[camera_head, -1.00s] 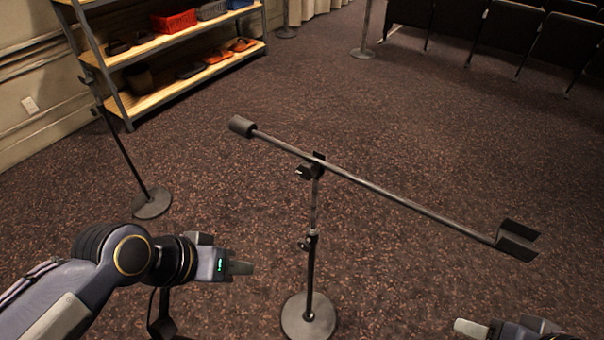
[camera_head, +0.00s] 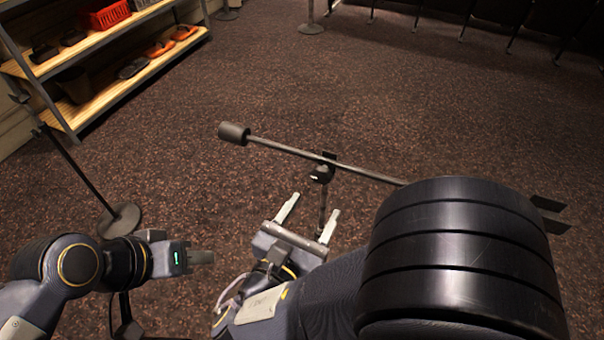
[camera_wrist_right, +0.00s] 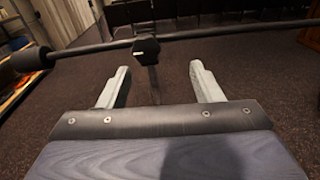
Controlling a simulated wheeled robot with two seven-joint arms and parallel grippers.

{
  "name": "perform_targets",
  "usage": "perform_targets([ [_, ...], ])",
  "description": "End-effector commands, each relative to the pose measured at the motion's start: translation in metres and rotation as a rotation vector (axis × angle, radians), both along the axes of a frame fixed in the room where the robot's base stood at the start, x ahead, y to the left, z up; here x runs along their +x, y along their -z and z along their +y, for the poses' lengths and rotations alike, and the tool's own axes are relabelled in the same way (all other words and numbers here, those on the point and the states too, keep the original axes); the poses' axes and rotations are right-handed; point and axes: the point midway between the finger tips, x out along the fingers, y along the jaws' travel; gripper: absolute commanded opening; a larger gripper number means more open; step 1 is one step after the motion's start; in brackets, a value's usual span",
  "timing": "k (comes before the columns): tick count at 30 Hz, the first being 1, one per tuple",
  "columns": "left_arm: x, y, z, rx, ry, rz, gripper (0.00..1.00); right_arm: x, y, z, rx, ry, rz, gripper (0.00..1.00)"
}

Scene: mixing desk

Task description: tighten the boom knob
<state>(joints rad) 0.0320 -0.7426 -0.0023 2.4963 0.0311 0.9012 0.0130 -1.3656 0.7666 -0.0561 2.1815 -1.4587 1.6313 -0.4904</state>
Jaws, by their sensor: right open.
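The boom knob (camera_head: 321,173) is a small dark knob with a light mark, on the clamp where the boom (camera_head: 285,148) crosses the stand's pole (camera_head: 323,208). The boom has a dark counterweight (camera_head: 234,133) at its left end and a bracket at its right end, partly behind my right arm. My right gripper (camera_head: 311,204) is open and empty, just short of the knob. In the right wrist view the knob (camera_wrist_right: 146,48) is beyond and between the open fingertips, not touched. My left gripper (camera_head: 212,257) is at the lower left, away from the stand; its finger gap cannot be made out.
A shelf rack (camera_head: 120,75) with bins and shoes stands at the back left. Another stand with a round base (camera_head: 120,220) is left of my left gripper. Dark chairs line the back. The carpet behind the boom is clear. My right arm hides the lower right.

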Motion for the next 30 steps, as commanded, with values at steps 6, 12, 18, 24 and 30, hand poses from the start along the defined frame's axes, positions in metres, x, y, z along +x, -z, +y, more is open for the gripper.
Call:
perform_targets([
  [6,0.000,-0.002,0.000,0.000,0.000,0.000,0.36,0.005,-0.002,0.014,-0.053,-0.059,-0.040,0.59],
  [12,0.000,-0.007,0.000,0.000,0.000,0.000,0.36,0.036,-0.003,0.003,-0.051,-0.055,-0.038,0.59],
  [18,0.000,-0.010,0.000,0.000,0.000,0.000,0.36,0.061,-0.002,-0.005,-0.050,-0.057,-0.037,0.59],
  [24,0.000,-0.011,0.000,0.000,0.000,0.000,0.36,0.069,-0.002,-0.008,-0.049,-0.059,-0.038,0.59],
  [30,0.000,-0.011,0.000,0.000,0.000,0.000,0.36,0.069,-0.001,-0.007,-0.049,-0.059,-0.038,0.58],
])
